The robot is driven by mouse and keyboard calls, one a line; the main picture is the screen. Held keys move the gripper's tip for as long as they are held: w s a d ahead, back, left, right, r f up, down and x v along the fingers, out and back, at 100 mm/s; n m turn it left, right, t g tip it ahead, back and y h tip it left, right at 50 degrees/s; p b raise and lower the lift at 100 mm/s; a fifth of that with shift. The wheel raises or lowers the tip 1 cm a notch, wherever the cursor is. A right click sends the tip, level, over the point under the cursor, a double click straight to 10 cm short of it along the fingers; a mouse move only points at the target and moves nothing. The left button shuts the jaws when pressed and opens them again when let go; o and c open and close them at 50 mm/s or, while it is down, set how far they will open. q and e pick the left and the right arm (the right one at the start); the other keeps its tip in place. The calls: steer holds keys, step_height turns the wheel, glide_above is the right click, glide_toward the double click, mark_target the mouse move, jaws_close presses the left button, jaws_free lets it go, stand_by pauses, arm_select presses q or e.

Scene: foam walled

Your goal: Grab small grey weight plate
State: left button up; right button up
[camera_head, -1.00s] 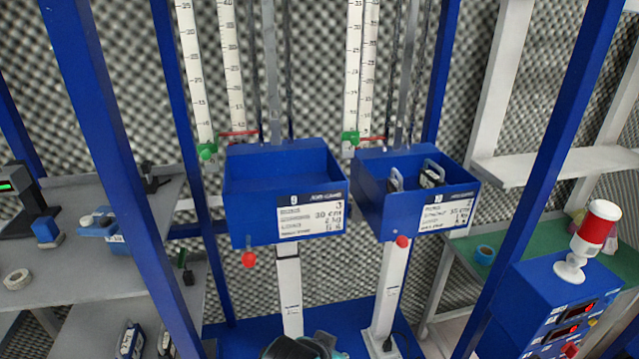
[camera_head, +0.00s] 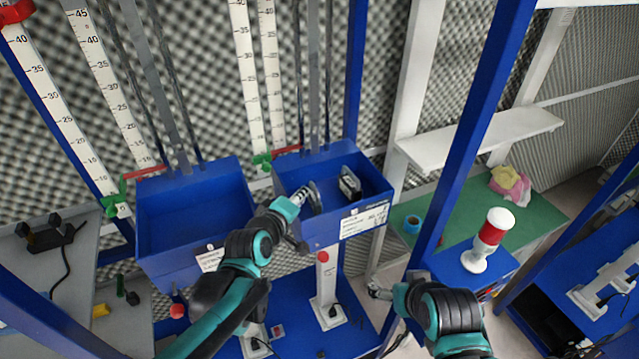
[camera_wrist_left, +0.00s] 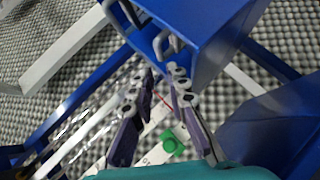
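Two weight plates with loop handles stand in the right blue box (camera_head: 290,183). The left one (camera_head: 315,197) looks grey and the other (camera_head: 350,184) is darker with a grey handle. My left gripper (camera_head: 299,196) is at the box's left side, close to the left plate. In the left wrist view my left fingertips (camera_wrist_left: 164,74) are apart with nothing between them. A loop handle (camera_wrist_left: 166,44) is just ahead of them in the box (camera_wrist_left: 215,35); contact cannot be told. My right gripper (camera_head: 379,291) is low, right of the box's post; its opening is too small to tell.
An empty blue box (camera_head: 190,215) stands to the left. A blue upright (camera_head: 470,130) and a red and white beacon (camera_head: 489,240) are on the right. A green-topped table (camera_head: 540,200) holds a blue tape roll (camera_head: 412,224). Ruled white scales (camera_head: 245,80) rise behind the boxes.

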mark_target(313, 200)
arm_select(q)
steer(key=x, duration=0.6)
steer(key=shift+d+f, duration=0.4)
steer(key=shift+d, duration=0.1)
steer(key=shift+w+d+f, duration=0.1)
steer(key=shift+w, duration=0.15)
steer(key=shift+s, duration=0.1)
jaws_close()
arm_select(e)
steer(key=shift+s+a+f, duration=0.1)
steer(key=shift+s+f, duration=0.15)
